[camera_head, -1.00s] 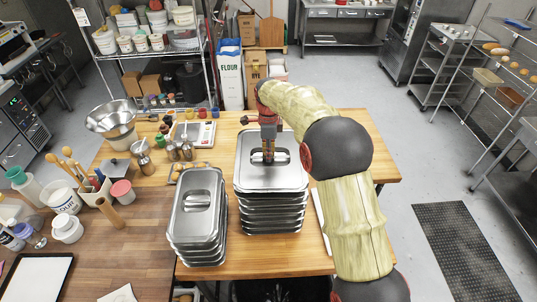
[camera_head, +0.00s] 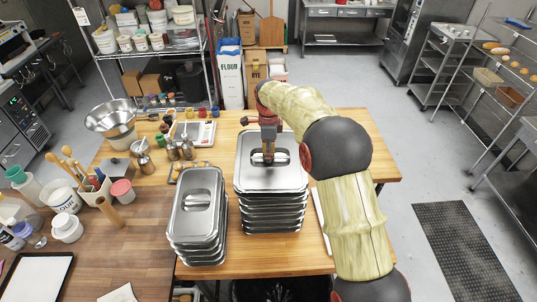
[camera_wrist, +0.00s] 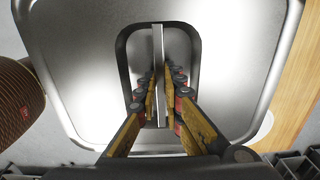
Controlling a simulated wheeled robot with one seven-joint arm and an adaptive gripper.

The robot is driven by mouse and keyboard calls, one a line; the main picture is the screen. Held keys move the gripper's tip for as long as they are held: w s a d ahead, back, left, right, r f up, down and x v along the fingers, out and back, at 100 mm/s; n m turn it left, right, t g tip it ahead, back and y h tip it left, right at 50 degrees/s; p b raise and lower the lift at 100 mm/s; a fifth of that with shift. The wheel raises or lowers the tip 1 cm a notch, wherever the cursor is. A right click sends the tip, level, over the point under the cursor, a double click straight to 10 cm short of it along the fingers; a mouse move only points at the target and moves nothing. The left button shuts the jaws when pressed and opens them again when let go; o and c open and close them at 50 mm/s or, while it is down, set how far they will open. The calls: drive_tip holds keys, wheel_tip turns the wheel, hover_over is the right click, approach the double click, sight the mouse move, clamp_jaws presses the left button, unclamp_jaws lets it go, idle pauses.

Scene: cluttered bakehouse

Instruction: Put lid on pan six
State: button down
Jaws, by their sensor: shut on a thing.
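A steel lid (camera_head: 285,178) with a recessed handle lies level at the top of a stack of rectangular steel pans (camera_head: 270,212) in the middle of the wooden table. I cannot tell whether the lid is fully seated on the top pan. My gripper (camera_head: 268,157) points down and is shut on the lid's handle. In the wrist view, the fingers of my gripper (camera_wrist: 160,80) close on both sides of the thin upright handle (camera_wrist: 157,60), within the recess of the lid (camera_wrist: 85,75). The inside of the top pan is hidden.
A narrower stack with a handled lid (camera_head: 200,210) stands just left of the pans. A scale (camera_head: 197,134), steel shakers (camera_head: 172,149) and a large steel bowl (camera_head: 110,116) stand behind it on the left. The table's right side is mostly clear (camera_head: 355,125).

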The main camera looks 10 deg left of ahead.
drive_tip(key=shift+f+b, duration=0.55)
drive_tip(key=shift+f, duration=0.65)
drive_tip(key=c, duration=1.8)
unclamp_jaws()
drive_tip(key=shift+c, duration=0.2)
drive_tip(key=shift+o, duration=0.2)
drive_tip(key=shift+f, duration=0.1)
drive_tip(key=o, duration=0.3)
drive_tip(key=shift+r, duration=0.2)
drive_tip(key=shift+r+p, duration=2.25)
drive_tip(key=shift+r, duration=1.65)
